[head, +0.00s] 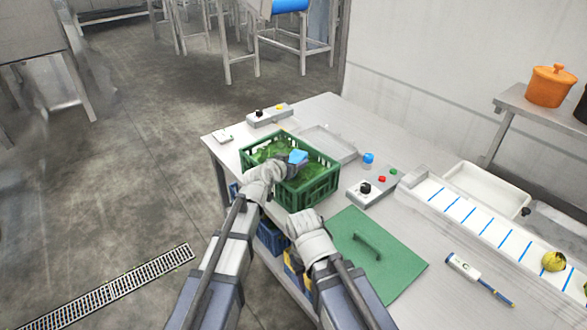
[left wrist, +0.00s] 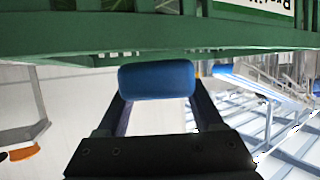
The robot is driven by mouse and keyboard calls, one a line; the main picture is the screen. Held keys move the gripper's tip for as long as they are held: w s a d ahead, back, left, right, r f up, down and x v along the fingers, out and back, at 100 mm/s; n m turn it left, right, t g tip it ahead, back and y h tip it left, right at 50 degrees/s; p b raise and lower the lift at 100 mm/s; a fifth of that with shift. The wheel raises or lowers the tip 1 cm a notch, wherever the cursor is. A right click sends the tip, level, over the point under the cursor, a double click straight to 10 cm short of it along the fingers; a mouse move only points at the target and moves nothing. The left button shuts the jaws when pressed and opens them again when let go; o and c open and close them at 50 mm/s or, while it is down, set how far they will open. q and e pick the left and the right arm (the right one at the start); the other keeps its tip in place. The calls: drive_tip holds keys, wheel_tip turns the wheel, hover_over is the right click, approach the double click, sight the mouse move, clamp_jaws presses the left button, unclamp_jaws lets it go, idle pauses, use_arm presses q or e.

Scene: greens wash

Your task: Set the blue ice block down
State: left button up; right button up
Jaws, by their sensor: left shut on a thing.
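The blue ice block (head: 298,157) is over the green crate (head: 294,201), which holds leafy greens (head: 268,152). My left gripper (head: 292,162) is shut on the block. In the left wrist view the blue block (left wrist: 157,80) sits between the two dark fingers, close to the green crate wall (left wrist: 60,38). I cannot tell whether the block touches the greens or the crate. My right gripper (head: 306,222) is beside the crate's near right side, at the table's front; its fingers cannot be made out.
A green mat with a handle (head: 400,268) lies right of my right arm. A control box with a black knob (head: 368,193) and a small blue-capped item (head: 368,159) are right of the crate. A shallow clear tray (head: 332,143) is behind it. A white slatted conveyor (head: 480,222) runs at right.

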use_arm(q)
drive_tip(key=shift+f, duration=0.15)
drive_tip(key=o, duration=1.5)
drive_tip(key=shift+f, duration=0.1)
drive_tip(key=shift+s+r+p, duration=0.15)
drive_tip(key=shift+r+p, duration=0.1)
drive_tip(key=shift+p, duration=0.05)
drive_tip(key=p+v, duration=0.4)
drive_tip(key=v, duration=0.7)
drive_tip(key=shift+s+a, duration=0.25)
drive_tip(key=shift+s, duration=0.05)
